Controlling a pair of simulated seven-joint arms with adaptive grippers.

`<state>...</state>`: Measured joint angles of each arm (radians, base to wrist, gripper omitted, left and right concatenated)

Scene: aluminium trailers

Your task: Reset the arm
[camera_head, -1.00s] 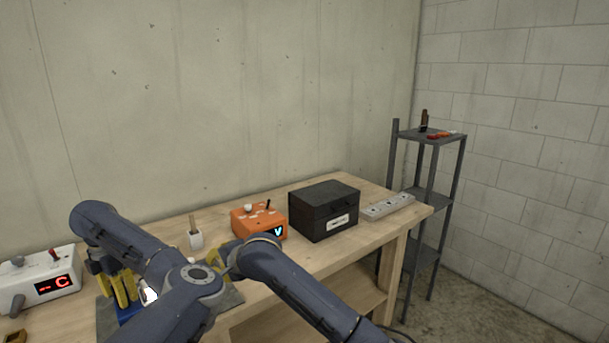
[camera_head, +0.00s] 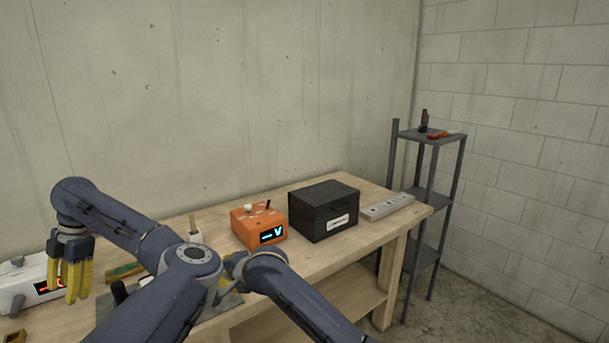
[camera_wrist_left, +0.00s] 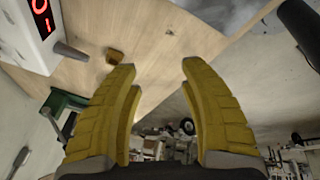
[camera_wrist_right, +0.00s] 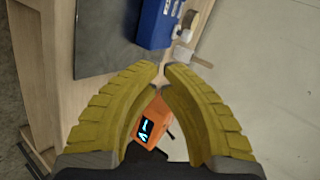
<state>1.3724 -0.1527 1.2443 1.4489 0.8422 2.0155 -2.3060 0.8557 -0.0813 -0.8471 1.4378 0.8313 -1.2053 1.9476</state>
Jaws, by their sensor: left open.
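My left gripper (camera_head: 72,282) hangs with its yellow fingers down at the left of the head view, in front of the white box with the red display (camera_head: 35,285). In the left wrist view the left gripper (camera_wrist_left: 159,66) is open, with nothing between its fingers.
The orange device (camera_head: 259,226) and the black case (camera_head: 323,210) stand on the wooden bench (camera_head: 345,255), with a grey metal bar (camera_head: 387,207) beside the case. A blue object (camera_wrist_right: 154,22) lies by the grey mat (camera_wrist_right: 110,40). A shelf rack (camera_head: 428,190) stands right.

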